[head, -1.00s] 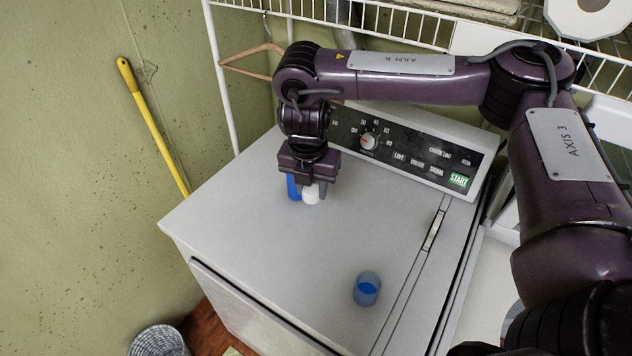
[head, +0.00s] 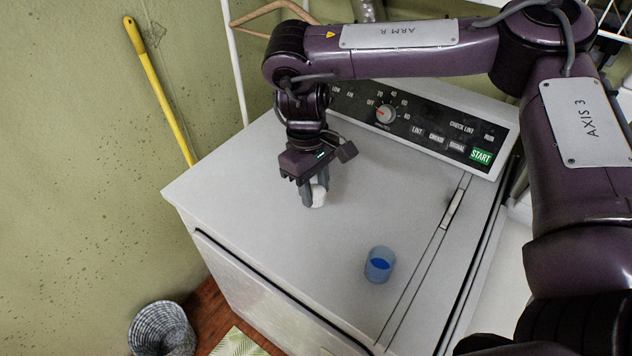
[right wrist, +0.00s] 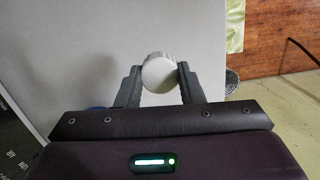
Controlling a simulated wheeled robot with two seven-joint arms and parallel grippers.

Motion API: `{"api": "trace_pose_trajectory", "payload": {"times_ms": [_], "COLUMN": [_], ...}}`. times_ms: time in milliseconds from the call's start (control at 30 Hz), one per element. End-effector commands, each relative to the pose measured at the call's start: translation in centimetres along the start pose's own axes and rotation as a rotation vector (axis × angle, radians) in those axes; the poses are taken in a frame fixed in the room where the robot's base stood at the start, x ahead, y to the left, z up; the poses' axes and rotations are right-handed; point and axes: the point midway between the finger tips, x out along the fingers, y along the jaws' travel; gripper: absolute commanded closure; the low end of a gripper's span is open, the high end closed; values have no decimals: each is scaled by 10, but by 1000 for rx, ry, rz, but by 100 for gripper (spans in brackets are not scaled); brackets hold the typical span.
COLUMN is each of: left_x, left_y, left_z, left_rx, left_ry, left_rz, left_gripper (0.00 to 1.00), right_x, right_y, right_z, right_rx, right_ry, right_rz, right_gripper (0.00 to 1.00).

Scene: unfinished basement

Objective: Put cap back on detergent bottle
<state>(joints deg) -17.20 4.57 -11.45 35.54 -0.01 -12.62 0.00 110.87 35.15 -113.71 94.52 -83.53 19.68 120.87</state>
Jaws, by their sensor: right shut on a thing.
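A small round white cap (head: 318,196) is between the fingers of my right gripper (head: 312,190), which is shut on it above the left part of the appliance top. In the right wrist view the cap (right wrist: 159,73) shows as a pale disc between the two fingertips (right wrist: 158,76). No detergent bottle shows clearly in the head view; the gripper covers part of the top. A thin blue edge (right wrist: 95,108) peeks out behind the gripper in the right wrist view, too little to identify. My left gripper is not in view.
A translucent blue cup (head: 380,264) with blue liquid stands on the white appliance top (head: 300,255), right of the gripper. The control panel (head: 430,125) rises at the back. A basket (head: 162,328) is on the floor. The middle of the top is clear.

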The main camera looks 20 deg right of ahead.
Motion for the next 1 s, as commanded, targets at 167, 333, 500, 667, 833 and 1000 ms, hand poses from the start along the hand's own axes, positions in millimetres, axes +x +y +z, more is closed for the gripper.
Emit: {"api": "trace_pose_trajectory", "payload": {"times_ms": [167,333,500,667,833,1000], "left_x": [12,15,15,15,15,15], "left_y": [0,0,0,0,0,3], "left_z": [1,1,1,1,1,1], "left_rx": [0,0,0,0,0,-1], "left_ry": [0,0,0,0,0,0], "left_rz": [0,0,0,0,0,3], "left_gripper": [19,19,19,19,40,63], "right_x": [10,12,11,11,11,11], "right_y": [-5,-7,-7,-7,-7,-7], "right_z": [4,6,6,6,6,6], "right_rx": [267,401,435,433,432,431], "right_ry": [-1,0,0,0,0,0], "right_rz": [-34,-50,-53,-52,-52,-52], "right_gripper": [87,87,87,87,87,87]}}
